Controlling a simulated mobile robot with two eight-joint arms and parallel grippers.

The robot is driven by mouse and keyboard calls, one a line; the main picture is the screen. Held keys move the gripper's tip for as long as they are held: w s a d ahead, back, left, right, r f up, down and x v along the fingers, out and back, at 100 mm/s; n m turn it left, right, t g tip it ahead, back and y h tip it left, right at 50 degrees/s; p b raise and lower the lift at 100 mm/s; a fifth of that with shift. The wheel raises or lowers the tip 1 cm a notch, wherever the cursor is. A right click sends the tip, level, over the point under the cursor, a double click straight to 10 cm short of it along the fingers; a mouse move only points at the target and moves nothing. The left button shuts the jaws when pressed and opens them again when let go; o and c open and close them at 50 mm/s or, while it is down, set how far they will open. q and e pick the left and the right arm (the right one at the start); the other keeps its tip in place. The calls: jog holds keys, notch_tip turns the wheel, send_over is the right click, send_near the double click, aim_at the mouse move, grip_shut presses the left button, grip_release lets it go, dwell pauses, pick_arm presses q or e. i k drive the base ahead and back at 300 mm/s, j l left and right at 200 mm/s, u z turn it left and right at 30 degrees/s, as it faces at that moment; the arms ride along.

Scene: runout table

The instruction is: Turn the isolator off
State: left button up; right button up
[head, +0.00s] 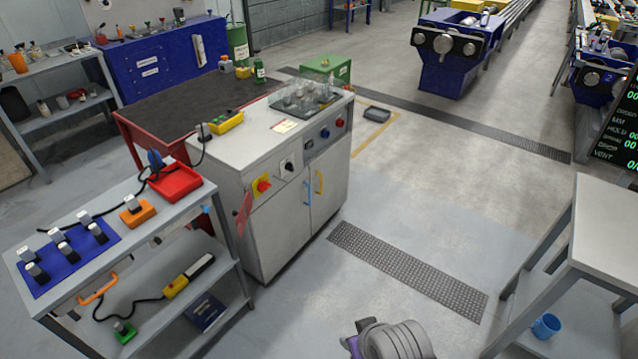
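The isolator appears to be the red knob on a yellow plate (262,186), on the front of a light grey cabinet (235,165) left of centre. The knob is small here, and I cannot tell its exact angle. A black rotary switch on a pale plate (288,166) sits to its right. A red tag (243,215) hangs at the cabinet's left corner, below the knob. I see no fingers of either gripper. A grey, rounded part at the bottom edge seems to be my own arm, far from the cabinet.
A grey shelf cart (150,235) with a red tray (175,182) stands left of the cabinet. Blue and yellow handles (319,182) are on the cabinet doors. A grey table (608,225) stands at the right. The floor before the cabinet is open, with a dark grating (405,270).

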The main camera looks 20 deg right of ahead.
aim_at(262, 186)
jog(key=z, duration=0.2)
jog(key=i+l+u, duration=0.15)
jog(key=u, duration=0.25)
jog(key=i+l+u, duration=0.25)
jog(key=u, duration=0.15)
jog(key=i+l+u, duration=0.2)
jog(key=u, duration=0.2)
jog(key=l, duration=0.1)
